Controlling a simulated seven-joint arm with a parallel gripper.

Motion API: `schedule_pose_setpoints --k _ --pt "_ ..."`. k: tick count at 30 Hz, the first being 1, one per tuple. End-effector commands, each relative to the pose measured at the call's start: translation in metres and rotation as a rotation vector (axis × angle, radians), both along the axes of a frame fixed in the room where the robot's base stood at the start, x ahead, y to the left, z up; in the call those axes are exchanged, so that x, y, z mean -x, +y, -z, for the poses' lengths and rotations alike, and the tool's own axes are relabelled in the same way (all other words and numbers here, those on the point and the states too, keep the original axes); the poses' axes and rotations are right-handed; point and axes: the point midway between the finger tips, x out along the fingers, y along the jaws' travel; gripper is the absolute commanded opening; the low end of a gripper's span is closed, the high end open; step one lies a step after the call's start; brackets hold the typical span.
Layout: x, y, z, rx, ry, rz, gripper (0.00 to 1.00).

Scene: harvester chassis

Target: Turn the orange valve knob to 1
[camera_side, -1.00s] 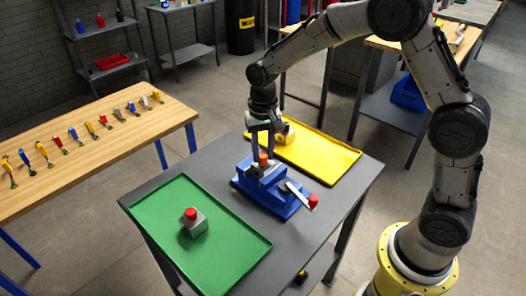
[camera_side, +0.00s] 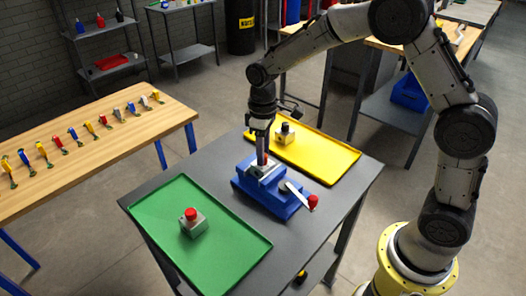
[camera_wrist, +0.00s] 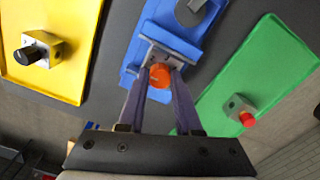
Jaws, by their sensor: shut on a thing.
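The orange valve knob (camera_wrist: 160,76) sits on a grey block on the blue chassis (camera_wrist: 186,45). My gripper (camera_wrist: 160,80) points down over it with one finger on each side, shut on the knob. In the side view, my gripper (camera_side: 262,158) stands over the blue chassis (camera_side: 268,195), and only a sliver of orange shows between the fingers. The knob's number marks cannot be read in either view.
A lever with a red knob (camera_side: 313,202) sticks out at the chassis's right. A green tray (camera_side: 215,245) holds a grey box with a red button (camera_side: 191,214). A yellow tray (camera_side: 330,160) holds a grey box with a black knob (camera_side: 285,130). Grey table (camera_side: 150,195) shows between them.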

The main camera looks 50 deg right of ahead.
Motion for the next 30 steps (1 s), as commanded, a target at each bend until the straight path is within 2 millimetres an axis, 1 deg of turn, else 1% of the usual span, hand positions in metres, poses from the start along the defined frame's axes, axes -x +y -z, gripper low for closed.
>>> schedule_pose_setpoints --k 6,12,18,30 --pt "-0.0012 0.0 -0.0019 0.0 -0.005 -0.156 0.0" --pt "-0.0014 0.0001 -0.0021 0.0 -0.005 -0.251 0.0" --pt "-0.0015 0.0001 -0.0021 0.0 -0.005 -0.3 0.0" --pt "-0.0015 0.0003 -0.0021 0.0 -0.007 -0.313 0.0"
